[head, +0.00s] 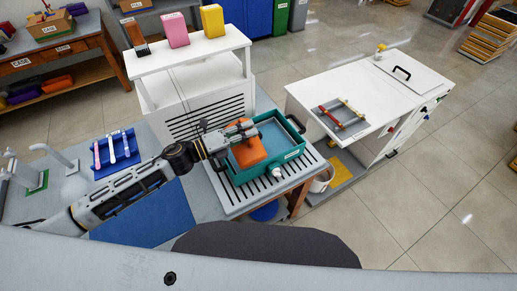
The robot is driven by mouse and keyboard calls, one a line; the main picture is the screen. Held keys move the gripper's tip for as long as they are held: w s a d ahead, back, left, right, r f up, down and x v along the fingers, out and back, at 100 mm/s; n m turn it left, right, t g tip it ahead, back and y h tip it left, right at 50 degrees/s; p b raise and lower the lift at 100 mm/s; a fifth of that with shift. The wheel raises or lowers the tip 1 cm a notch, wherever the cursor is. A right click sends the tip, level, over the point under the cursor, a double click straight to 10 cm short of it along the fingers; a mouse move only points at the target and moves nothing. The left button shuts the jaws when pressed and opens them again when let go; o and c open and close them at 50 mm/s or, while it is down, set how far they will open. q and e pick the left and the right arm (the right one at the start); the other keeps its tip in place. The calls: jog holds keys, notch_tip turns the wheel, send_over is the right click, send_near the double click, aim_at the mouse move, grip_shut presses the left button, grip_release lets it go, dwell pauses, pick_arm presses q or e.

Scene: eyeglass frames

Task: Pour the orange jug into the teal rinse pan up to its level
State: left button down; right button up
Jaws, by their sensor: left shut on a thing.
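The orange jug (248,153) is over the left part of the teal rinse pan (262,174). It looks tipped over, but its spout and any stream of liquid cannot be made out. My left gripper (243,129) reaches in from the left and is shut on the jug at its upper side. The pan sits on a grooved white draining surface, with dark handles and a pale label on its near right wall. A blue-grey surface shows inside the pan; the liquid level and any mark cannot be read. My right gripper is out of view.
A white shelf unit (190,56) with coloured boxes stands behind the pan. A blue tray (116,152) with several slim items and a blue mat (150,215) lie to the left. A white cabinet (345,85) stands right, beyond a floor gap.

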aim_at(252, 140)
pick_arm(q)
jog(key=shift+s+d+r+m, duration=0.2)
jog(key=shift+s+d+m, duration=0.05)
jog(key=shift+s+m, duration=0.15)
jog(key=shift+s+d+r+m, duration=0.2)
jog(key=shift+s+m, duration=0.1)
jog(key=shift+m, duration=0.1)
jog(key=shift+s+d+f+m+b, duration=0.25)
jog(key=shift+s+m+b, duration=0.15)
jog(key=shift+m+b, duration=0.2)
jog(key=shift+s+d+f+m+b, duration=0.25)
jog(key=shift+s+m+b, duration=0.1)
jog(key=shift+m+b, duration=0.25)
jog(key=shift+s+d+m+b, duration=0.2)
jog(key=shift+s+m+b, duration=0.1)
jog(key=shift+m, duration=0.3)
jog(key=shift+s+d, duration=0.1)
jog(key=shift+s, duration=0.05)
